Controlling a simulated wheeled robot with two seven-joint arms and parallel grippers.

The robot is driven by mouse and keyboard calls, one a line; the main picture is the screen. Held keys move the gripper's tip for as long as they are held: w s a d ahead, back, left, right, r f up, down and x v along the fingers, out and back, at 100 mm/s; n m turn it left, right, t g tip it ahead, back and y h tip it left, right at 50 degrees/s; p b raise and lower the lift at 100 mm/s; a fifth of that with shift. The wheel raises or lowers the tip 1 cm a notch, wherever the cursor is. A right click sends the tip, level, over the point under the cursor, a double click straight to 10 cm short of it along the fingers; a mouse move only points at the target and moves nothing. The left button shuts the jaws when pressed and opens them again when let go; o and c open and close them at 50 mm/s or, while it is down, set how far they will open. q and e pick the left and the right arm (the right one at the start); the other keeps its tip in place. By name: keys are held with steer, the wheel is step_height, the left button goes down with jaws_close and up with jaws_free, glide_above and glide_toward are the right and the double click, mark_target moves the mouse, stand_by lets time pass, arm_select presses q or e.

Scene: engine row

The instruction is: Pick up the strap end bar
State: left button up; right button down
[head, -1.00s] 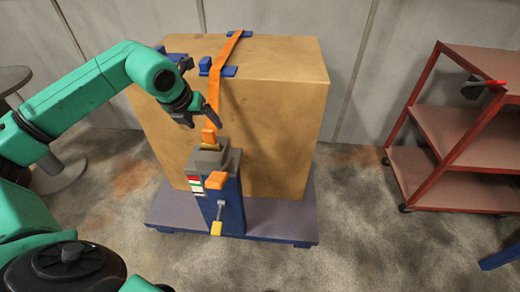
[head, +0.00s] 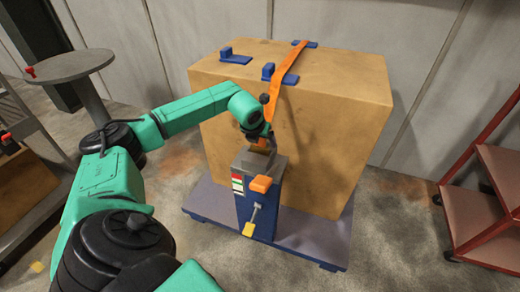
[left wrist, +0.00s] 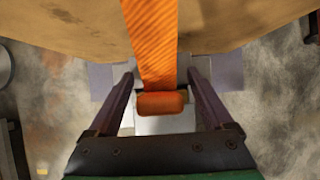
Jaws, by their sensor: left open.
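The orange strap (head: 284,84) runs over the top edge of the large tan crate (head: 330,125) and hangs down its front. At its lower end is the strap end bar, a thick orange bar (left wrist: 161,103) across the strap in the left wrist view. In the head view my arm and gripper mostly hide this end. My left gripper (left wrist: 160,82) is open, one finger on each side of the strap and bar, with gaps on both sides. In the head view the left gripper (head: 259,138) is just above the grey top of the blue post (head: 258,205). My right gripper is out of view.
The post carries an orange block (head: 261,184) and a yellow-ended lever (head: 249,229). The crate stands on a grey-blue pallet (head: 310,235). A red shelf cart (head: 490,170) is at right, a round grey table (head: 70,66) at left.

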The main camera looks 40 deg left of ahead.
arm_select(q)
jaws_close()
steer(key=shift+r, duration=0.1)
